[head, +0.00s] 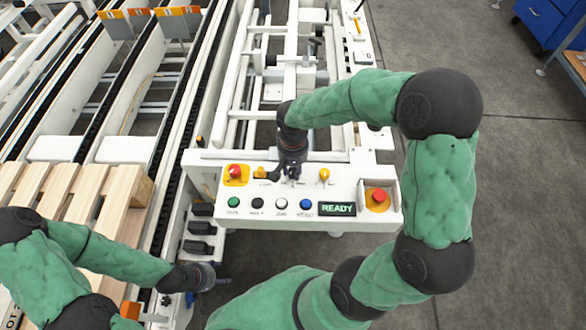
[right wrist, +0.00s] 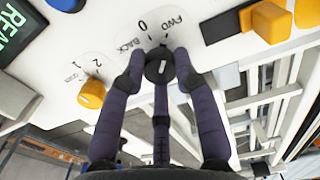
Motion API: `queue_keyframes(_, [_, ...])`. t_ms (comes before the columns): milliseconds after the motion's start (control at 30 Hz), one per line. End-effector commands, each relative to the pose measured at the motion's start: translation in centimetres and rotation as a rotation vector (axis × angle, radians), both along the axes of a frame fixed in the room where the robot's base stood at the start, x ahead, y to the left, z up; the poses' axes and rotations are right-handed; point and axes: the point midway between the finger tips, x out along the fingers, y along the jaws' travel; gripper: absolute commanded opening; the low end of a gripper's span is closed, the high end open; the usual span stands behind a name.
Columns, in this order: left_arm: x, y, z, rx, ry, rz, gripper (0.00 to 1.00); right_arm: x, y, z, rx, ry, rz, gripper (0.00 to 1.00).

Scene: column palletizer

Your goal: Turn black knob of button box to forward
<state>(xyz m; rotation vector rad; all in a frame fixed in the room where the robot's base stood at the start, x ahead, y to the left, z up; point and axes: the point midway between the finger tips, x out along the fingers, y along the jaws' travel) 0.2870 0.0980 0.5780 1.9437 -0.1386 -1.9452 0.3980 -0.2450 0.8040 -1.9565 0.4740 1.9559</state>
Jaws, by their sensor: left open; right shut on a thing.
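The white button box (head: 345,191) is in the middle of the head view. In the right wrist view its black knob (right wrist: 161,66) sits among the labels BACK, 0 and FWD, with a short white mark on its face. My right gripper (right wrist: 159,72) is shut on the black knob, with dark fingers on both sides of it. In the head view, my right gripper (head: 291,172) reaches down onto the panel's upper part and hides most of the knob. My left gripper (head: 208,276) is open at the lower left, away from the box.
Yellow knobs (head: 324,175) and a red button (head: 235,171) flank the gripper. A row of buttons, including a blue one (head: 306,204), and a READY display (head: 337,209) lie below. An emergency stop (head: 377,196) is at right. Wooden pallets (head: 105,190) are at left.

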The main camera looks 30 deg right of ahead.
Motion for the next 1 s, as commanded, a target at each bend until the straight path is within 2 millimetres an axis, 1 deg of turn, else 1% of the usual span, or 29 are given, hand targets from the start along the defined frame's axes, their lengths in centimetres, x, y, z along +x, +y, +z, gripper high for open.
queue_keyframes(300, [0.00,0.01,-0.22,0.000,0.000,0.000,0.61,-0.07,0.08,-0.10,0.001,0.003,-0.082,0.00])
queue_keyframes(733, [0.00,0.00,-0.23,0.000,0.000,0.000,0.61,-0.06,0.08,-0.09,0.001,0.002,-0.091,0.00])
queue_keyframes(767, [0.00,0.00,-0.23,0.000,0.000,0.000,0.61,-0.06,0.08,-0.09,0.001,0.002,-0.091,0.33])
queue_keyframes(800, [0.00,0.00,-0.23,0.000,0.000,0.000,0.61,-0.06,0.08,-0.09,0.001,0.002,-0.091,0.45])
queue_keyframes(833, [0.00,0.00,-0.23,0.000,0.000,0.000,0.61,-0.07,0.07,-0.09,0.001,0.002,-0.090,0.53])
queue_keyframes(1000, [-0.01,0.00,-0.22,0.000,0.000,0.000,0.61,-0.04,0.04,-0.05,0.000,0.001,-0.090,0.54])
